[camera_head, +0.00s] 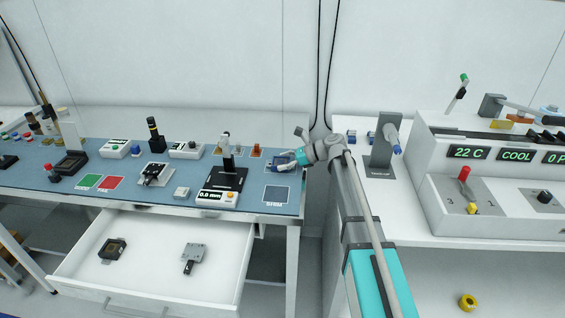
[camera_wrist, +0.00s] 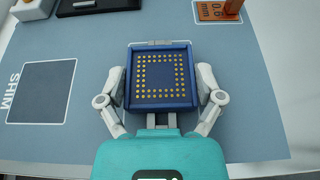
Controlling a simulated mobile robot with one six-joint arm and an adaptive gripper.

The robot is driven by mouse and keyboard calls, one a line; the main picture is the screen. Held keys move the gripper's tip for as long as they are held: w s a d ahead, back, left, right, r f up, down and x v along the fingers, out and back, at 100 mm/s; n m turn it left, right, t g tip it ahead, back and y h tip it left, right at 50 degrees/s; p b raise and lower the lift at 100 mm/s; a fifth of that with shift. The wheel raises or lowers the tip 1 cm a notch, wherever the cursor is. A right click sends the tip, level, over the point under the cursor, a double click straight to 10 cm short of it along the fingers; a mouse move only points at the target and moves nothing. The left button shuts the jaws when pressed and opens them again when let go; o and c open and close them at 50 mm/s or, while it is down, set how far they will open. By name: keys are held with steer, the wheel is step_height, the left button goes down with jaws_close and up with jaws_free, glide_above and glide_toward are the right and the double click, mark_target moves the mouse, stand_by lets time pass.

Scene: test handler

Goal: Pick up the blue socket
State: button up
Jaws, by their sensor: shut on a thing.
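The blue socket (camera_wrist: 160,78) is a square block with a ring of gold contacts, seen from above in the wrist view. My gripper (camera_wrist: 161,88) has one finger against its left side and one against its right side, shut on it. In the head view the blue socket (camera_head: 283,161) is small and partly hidden by my gripper (camera_head: 290,160), over the right part of the blue-grey bench mat. I cannot tell whether the socket touches the mat or is just above it.
The dark SHIM square (camera_head: 277,193) lies in front of the socket. An open drawer (camera_head: 150,262) juts out below. A white machine (camera_head: 480,205) stands on the right.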

steer(key=shift+r+p, duration=1.25)
steer(key=shift+r, duration=0.15)
steer(key=s+d+r+p, duration=0.2)
steer(key=s+r+p, duration=0.7)
steer(key=s, duration=0.4)
steer(key=shift+s+d+r+p, duration=0.3)
steer(key=shift+s+r+p, duration=0.1)
steer(key=shift+r, duration=0.05)
